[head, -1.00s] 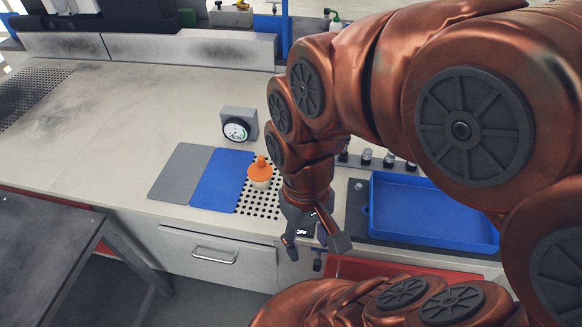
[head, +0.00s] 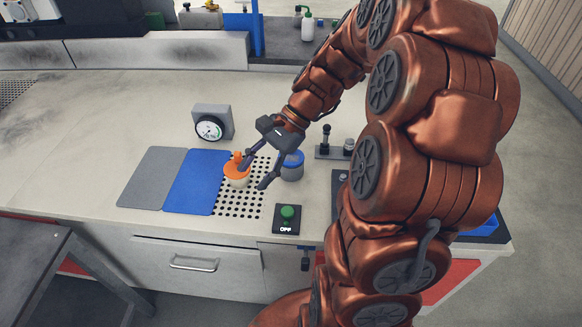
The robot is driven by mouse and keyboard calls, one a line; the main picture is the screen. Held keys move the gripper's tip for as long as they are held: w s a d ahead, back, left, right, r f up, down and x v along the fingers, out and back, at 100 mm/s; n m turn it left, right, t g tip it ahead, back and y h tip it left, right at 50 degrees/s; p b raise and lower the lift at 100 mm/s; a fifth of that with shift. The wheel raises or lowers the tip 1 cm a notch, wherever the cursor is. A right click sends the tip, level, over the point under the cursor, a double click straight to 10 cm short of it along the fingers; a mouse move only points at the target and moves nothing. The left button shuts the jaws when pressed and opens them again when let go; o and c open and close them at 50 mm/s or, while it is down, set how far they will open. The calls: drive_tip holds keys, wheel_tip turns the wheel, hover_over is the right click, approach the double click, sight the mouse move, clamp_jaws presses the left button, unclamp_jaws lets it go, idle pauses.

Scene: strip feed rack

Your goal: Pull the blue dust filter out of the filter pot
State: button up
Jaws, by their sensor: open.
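A grey pot (head: 292,173) with a blue top (head: 294,158) stands at the right edge of the perforated plate, partly behind my gripper. The blue top looks like the dust filter, but how it sits in the pot is hard to tell. My gripper (head: 254,175) is open, with nothing between its fingers, left of and in front of this pot. Its left finger overlaps an orange knobbed piece (head: 237,172) on a cream base. I cannot tell whether they touch.
A blue mat (head: 196,182) and a grey mat (head: 156,178) lie to the left. A gauge (head: 210,126) stands behind them. A green button box (head: 288,217) marked OFF is at the front edge. My arm covers much of the right side.

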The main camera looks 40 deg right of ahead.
drive_tip(key=w+d+f+m+t+y+b, duration=0.1)
drive_tip(key=w+d+f+m+t, duration=0.15)
drive_tip(key=d, duration=0.25)
drive_tip(key=w+d+f+m+t+y+b, duration=0.1)
drive_tip(key=w+d+f+m, duration=0.15)
drive_tip(key=d+m, duration=0.2)
drive_tip(key=m+t+b, duration=0.3)
drive_tip(key=m+t, duration=0.2)
approach(291, 160)
drive_tip(key=w+r, duration=0.1)
drive_tip(key=w, duration=0.3)
drive_tip(key=shift+w+d+p+x, duration=0.1)
drive_tip(key=shift+p+x, duration=0.05)
drive_tip(key=shift+x, duration=1.05)
drive_tip(key=shift+w+d+p+x, duration=0.1)
drive_tip(key=shift+w+x, duration=0.05)
drive_tip(key=shift+x, duration=1.1)
drive_tip(key=shift+w+d+p+x, duration=0.1)
drive_tip(key=shift+p+x, duration=0.05)
drive_tip(key=shift+x, duration=1.05)
drive_tip(key=shift+r, duration=0.1)
drive_tip(key=shift+c, duration=0.2)
clamp_jaws()
